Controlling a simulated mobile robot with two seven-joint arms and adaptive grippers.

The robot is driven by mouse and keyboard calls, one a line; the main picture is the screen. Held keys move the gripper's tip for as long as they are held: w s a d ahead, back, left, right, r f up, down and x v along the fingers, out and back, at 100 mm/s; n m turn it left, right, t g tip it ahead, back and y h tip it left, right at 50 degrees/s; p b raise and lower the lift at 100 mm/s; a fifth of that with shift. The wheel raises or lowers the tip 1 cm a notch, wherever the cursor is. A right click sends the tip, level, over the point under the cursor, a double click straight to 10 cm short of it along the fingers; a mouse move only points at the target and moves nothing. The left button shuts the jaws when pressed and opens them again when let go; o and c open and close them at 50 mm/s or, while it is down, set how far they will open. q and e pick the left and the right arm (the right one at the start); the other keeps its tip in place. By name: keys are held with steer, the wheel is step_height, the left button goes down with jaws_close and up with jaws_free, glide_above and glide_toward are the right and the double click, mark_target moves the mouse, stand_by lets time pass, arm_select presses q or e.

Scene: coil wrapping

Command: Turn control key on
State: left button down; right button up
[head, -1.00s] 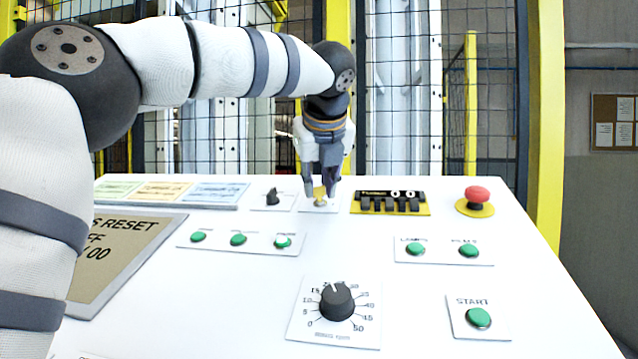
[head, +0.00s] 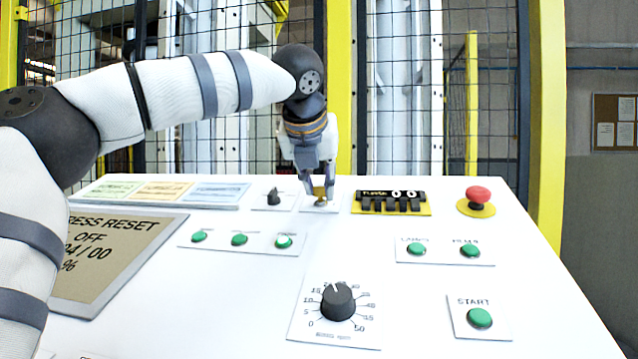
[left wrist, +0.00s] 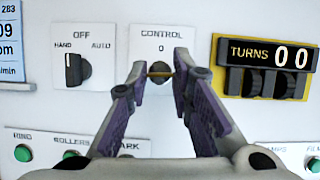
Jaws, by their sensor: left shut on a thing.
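The control key (head: 320,193) is a small brass-coloured key in a round lock on a white plate marked CONTROL at the back of the white panel. In the left wrist view the key (left wrist: 160,71) stands between the purple-lined fingertips, below a 0 mark. My left gripper (head: 317,190) reaches down to it from behind and above and is shut on the key. The left gripper also shows in the left wrist view (left wrist: 161,75), its fingers on both sides of the key. The key's lower part is partly hidden by the fingers. My right gripper is not in view.
A black HAND/AUTO selector (head: 273,197) sits just left of the key, and the TURNS counter (head: 391,201) just right. A red emergency button (head: 477,195) is at the far right. Green buttons and a large dial (head: 338,301) lie nearer. A display screen (head: 115,260) is at left.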

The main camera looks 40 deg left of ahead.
arm_select(q)
steer(key=shift+m, duration=0.4)
steer(key=c, duration=1.4)
jaws_free()
steer(key=v, duration=1.2)
steer(key=shift+s+a, duration=0.15)
steer(key=shift+a, duration=0.05)
